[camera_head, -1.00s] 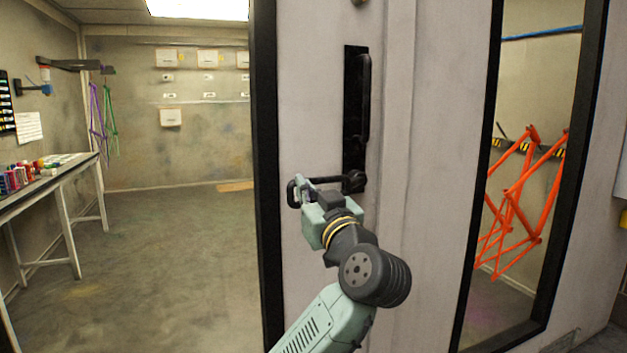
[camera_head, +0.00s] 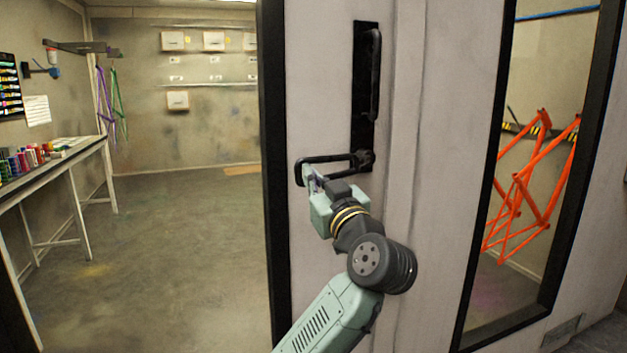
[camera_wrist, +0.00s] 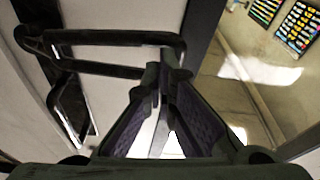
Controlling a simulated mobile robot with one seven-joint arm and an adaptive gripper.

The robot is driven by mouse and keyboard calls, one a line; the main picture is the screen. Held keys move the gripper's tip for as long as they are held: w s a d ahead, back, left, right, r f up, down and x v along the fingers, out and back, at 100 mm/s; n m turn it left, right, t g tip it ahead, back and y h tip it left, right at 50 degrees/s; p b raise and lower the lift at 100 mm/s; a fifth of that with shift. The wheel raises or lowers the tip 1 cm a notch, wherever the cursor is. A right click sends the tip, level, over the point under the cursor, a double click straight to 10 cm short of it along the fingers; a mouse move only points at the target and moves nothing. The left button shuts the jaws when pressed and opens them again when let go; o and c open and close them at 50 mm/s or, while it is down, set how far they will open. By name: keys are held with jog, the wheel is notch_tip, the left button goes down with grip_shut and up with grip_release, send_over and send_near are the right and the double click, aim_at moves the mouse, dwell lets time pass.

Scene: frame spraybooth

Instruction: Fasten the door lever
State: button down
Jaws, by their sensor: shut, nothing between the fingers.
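The door (camera_head: 320,95) is a pale grey panel with a black edge, standing open beside the room on the left. Its black lever (camera_head: 330,159) sticks out level to the left from the pivot at the foot of a black plate with an upright pull handle (camera_head: 374,75). My gripper (camera_head: 309,176) is shut and empty, just below the lever's left part. In the wrist view the lever (camera_wrist: 110,38) runs across above the closed fingertips (camera_wrist: 168,75), close to its looped end. I cannot tell whether they touch.
A bench (camera_head: 70,152) with paint pots stands at the left. Orange bicycle frames (camera_head: 530,190) show through the door's window at the right. The floor (camera_head: 170,250) left of the door is clear.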

jog(key=shift+f, duration=0.2)
jog(key=w+d+f+n+g+y+b, duration=0.2)
jog(key=w+d+f+n+b, duration=0.1)
jog(key=d+f+n+b, duration=0.6)
jog(key=shift+d+f+n+g+b, duration=0.35)
jog(key=shift+f+n+b, duration=1.55)
jog(key=shift+n+b, duration=0.6)
jog(key=shift+w, duration=0.1)
jog(key=shift+a, duration=0.1)
